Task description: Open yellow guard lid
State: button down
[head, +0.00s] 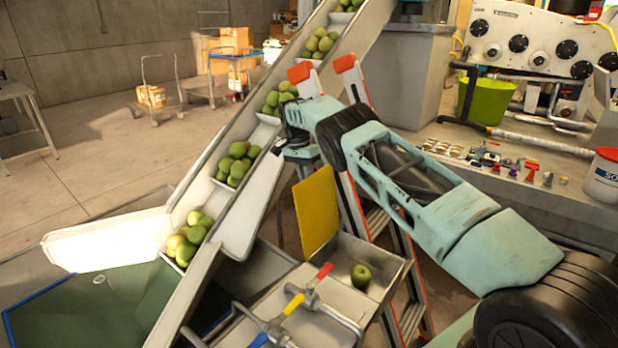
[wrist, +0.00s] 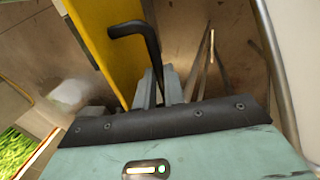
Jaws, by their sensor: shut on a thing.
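The yellow guard lid (head: 316,210) stands raised, close to upright, at the back left edge of a metal tray (head: 383,294). In the wrist view the lid (wrist: 103,42) fills the upper left, with a black bent handle (wrist: 150,40) on its face side. My gripper (wrist: 157,88) is shut on the lower end of this handle; the exact contact is partly hidden behind the dark wrist edge. In the head view my gripper (head: 300,157) is just above the lid's top edge, and the handle cannot be made out. A green fruit (head: 361,275) lies in the tray.
A sloping conveyor (head: 240,209) with green fruit runs along the left of the lid. An orange ladder (head: 407,290) stands close behind and right. A bench (head: 520,170) stands at right.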

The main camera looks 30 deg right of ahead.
jog(key=shift+s+a+f, duration=0.15)
jog(key=shift+s+f, duration=0.1)
jog(key=shift+f, duration=0.25)
jog(key=c, duration=1.5)
grip_release()
jog(key=shift+w, duration=0.1)
jog(key=shift+w+r, duration=0.1)
jog(key=shift+r, duration=0.45)
jog(key=v, duration=0.2)
jog(key=s+v, duration=0.1)
jog(key=v, duration=0.5)
jog(key=shift+s+d+r+b, duration=0.3)
jog(key=shift+d+b, duration=0.05)
jog(key=shift+d, duration=0.1)
jog(key=shift+r, duration=0.4)
